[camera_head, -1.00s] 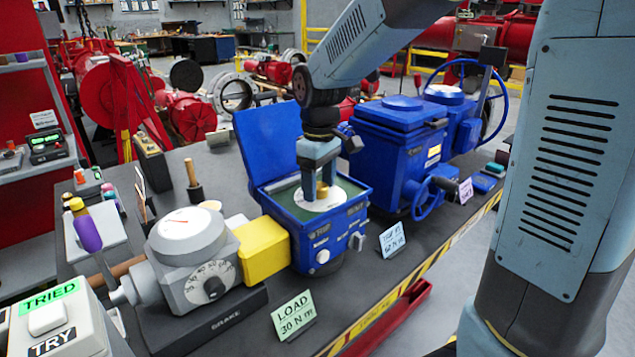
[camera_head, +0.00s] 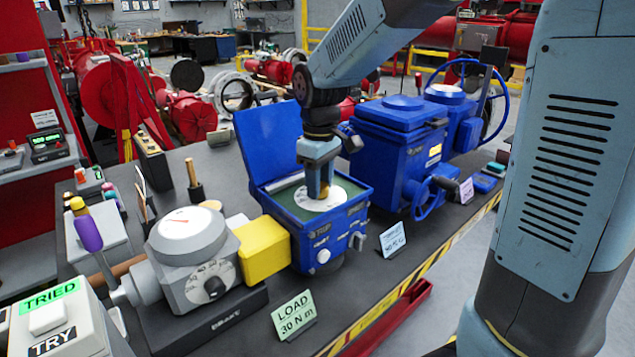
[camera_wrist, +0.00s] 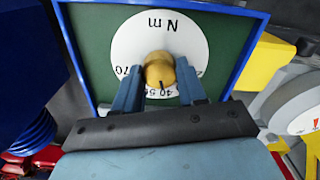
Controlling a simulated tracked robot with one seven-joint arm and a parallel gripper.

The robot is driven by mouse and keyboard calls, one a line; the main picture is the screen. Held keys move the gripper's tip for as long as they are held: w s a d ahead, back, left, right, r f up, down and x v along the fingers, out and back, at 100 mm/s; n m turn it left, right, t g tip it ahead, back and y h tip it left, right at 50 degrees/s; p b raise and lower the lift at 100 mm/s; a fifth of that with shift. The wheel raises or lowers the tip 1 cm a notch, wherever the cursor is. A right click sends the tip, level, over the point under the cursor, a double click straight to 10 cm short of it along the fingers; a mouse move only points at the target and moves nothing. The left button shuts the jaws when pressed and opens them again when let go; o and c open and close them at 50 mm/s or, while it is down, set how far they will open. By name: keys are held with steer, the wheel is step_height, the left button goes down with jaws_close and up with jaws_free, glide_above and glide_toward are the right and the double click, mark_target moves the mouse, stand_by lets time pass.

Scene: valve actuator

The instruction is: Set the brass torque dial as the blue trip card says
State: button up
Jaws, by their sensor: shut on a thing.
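The brass torque dial (camera_wrist: 159,70) is a round knob on a white scale disc marked N m (camera_wrist: 140,32). A dark mark on its rim lies near the 40 and 50 figures in the wrist view. My gripper (camera_wrist: 158,88) is shut on the dial, one finger at each side. In the head view, my gripper (camera_head: 319,190) points down into the open blue actuator box (camera_head: 335,232) and mostly hides the dial. The pale blue trip card (camera_head: 392,239) stands on the bench in front of the box; its print is too blurred to read surely.
The box's blue lid (camera_head: 267,140) stands open behind. A yellow coupling (camera_head: 264,248) joins the grey brake unit (camera_head: 187,255) at left. A green card (camera_head: 294,314) reads LOAD 30 N m. A larger blue actuator (camera_head: 400,150) with handwheels stands close on the right.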

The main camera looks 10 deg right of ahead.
mark_target(321, 185)
steer(key=shift+s+m, duration=0.1)
steer(key=shift+m, duration=0.4)
steer(key=shift+f+m, duration=0.1)
steer(key=shift+m, duration=2.3)
steer(key=o, duration=1.1)
steer(key=shift+c, duration=0.2)
steer(key=shift+r, duration=0.2)
step_height(321, 185, up, 14)
steer(key=shift+f, duration=0.25)
steer(key=shift+d, duration=0.1)
